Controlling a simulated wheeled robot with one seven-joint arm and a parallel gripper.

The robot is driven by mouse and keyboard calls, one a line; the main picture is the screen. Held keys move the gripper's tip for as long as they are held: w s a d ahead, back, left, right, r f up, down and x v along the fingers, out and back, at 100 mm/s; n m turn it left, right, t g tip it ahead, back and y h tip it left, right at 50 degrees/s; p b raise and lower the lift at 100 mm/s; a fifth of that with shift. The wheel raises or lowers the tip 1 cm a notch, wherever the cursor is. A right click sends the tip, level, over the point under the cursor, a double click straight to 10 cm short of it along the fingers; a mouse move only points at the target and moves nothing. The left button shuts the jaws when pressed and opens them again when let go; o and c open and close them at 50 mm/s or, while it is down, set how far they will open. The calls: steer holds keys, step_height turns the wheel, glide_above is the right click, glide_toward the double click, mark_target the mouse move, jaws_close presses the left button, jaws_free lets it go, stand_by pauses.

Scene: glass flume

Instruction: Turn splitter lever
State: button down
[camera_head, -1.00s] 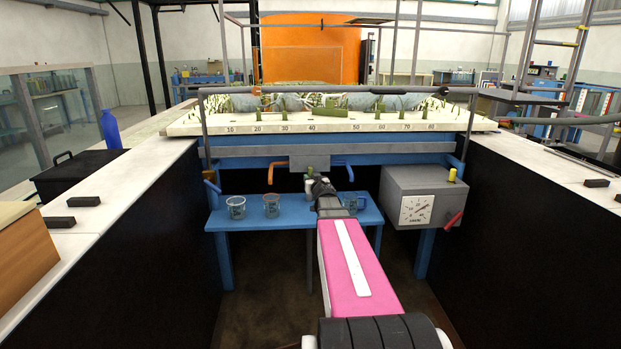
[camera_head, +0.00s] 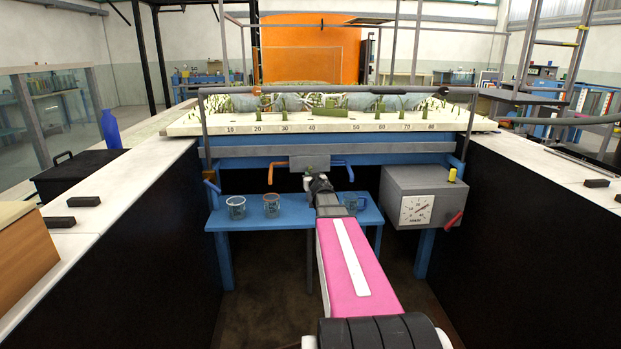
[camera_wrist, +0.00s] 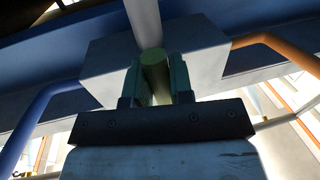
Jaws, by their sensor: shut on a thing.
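The splitter is a grey box (camera_head: 309,162) under the front edge of the flume, with an orange pipe (camera_head: 281,166) on its left and a blue pipe (camera_head: 337,164) on its right. In the wrist view the box (camera_wrist: 205,62) is close ahead, and the green cylindrical lever handle (camera_wrist: 156,76) stands between the two dark green fingers. My gripper (camera_wrist: 155,68) is shut on this handle. In the head view my gripper (camera_head: 318,180) is just below the box and hides most of the lever.
A blue bench (camera_head: 270,221) below carries glass beakers (camera_head: 236,207), one of them (camera_head: 350,203) close to the right of my gripper. A grey box with a dial (camera_head: 416,209) and red handle is farther right. Black walls (camera_head: 170,235) flank the gap.

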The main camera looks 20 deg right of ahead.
steer(key=shift+s+d+r+n+g, duration=0.1)
steer(key=shift+d+n+g, duration=0.15)
steer(key=shift+n, duration=0.8)
steer(key=shift+s+d+r+n+g, duration=0.1)
steer(key=shift+d+n+g, duration=0.1)
steer(key=shift+n, duration=0.8)
steer(key=shift+d+r+n+g, duration=0.1)
steer(key=shift+d+n+g, duration=0.15)
steer(key=shift+n, duration=0.8)
steer(key=c, duration=1)
jaws_free()
steer(key=shift+c, duration=0.2)
steer(key=s+a+r, duration=0.1)
steer(key=s, duration=0.9)
steer(key=shift+s+a, duration=0.15)
steer(key=shift+s, duration=0.2)
